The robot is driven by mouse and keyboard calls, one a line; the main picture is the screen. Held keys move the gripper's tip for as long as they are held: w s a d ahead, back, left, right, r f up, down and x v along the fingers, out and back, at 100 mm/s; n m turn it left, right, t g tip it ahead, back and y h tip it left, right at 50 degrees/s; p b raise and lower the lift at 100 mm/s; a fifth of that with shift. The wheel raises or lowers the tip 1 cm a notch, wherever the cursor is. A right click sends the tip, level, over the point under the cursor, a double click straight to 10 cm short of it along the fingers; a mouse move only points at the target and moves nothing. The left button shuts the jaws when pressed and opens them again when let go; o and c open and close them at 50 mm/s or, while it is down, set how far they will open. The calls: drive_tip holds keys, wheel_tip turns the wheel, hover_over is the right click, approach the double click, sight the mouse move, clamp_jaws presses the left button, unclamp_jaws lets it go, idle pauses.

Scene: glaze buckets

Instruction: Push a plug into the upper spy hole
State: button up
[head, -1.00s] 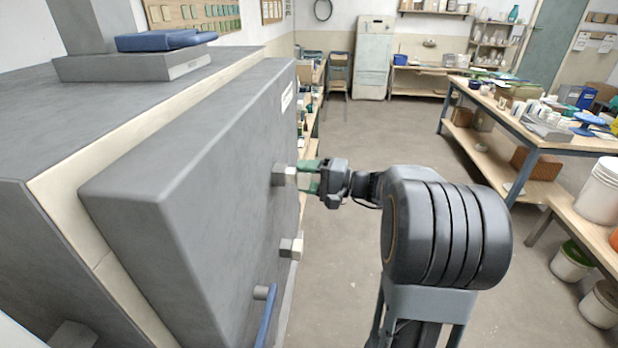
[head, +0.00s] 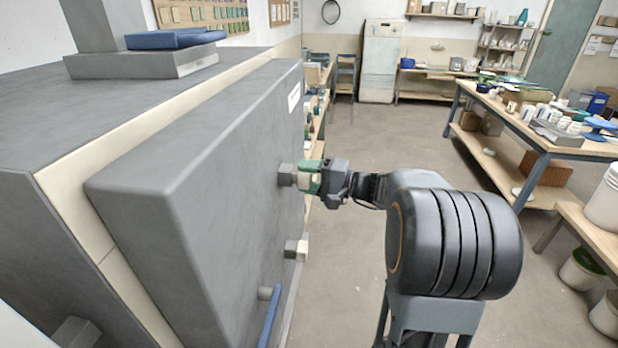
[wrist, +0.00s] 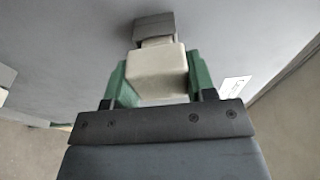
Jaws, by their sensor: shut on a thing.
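The upper spy hole's grey square collar (head: 287,174) sticks out from the kiln door. A cream, block-shaped plug (wrist: 160,72) sits at its mouth, in line with it; how deep it goes in is hidden. My gripper (head: 310,178) has green fingers, shut on this plug from both sides. In the wrist view the fingers (wrist: 157,82) flank the plug, and the grey collar (wrist: 154,25) shows just beyond it. Lower on the door, a second grey collar (head: 291,249) has a cream plug (head: 302,250) at its mouth.
The grey kiln door (head: 200,170) fills the left side, with a blue handle (head: 270,318) below the lower collar. A worktable (head: 560,150) with pots stands at the right. Buckets stand at the right edge. The floor between is open.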

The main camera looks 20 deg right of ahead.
drive_tip(key=shift+w+a, duration=0.1)
drive_tip(key=shift+a, duration=0.05)
drive_tip(key=shift+w+a+b, duration=0.1)
drive_tip(key=shift+a+b, duration=0.15)
drive_tip(key=shift+b, duration=0.15)
drive_tip(key=o, duration=1.3)
drive_tip(key=shift+c, duration=0.2)
drive_tip(key=shift+d, duration=0.15)
drive_tip(key=w+b+v, duration=0.1)
drive_tip(key=v, duration=0.6)
drive_tip(key=shift+s+d+b, duration=0.3)
drive_tip(key=shift+d+b, duration=0.05)
drive_tip(key=shift+d, duration=0.3)
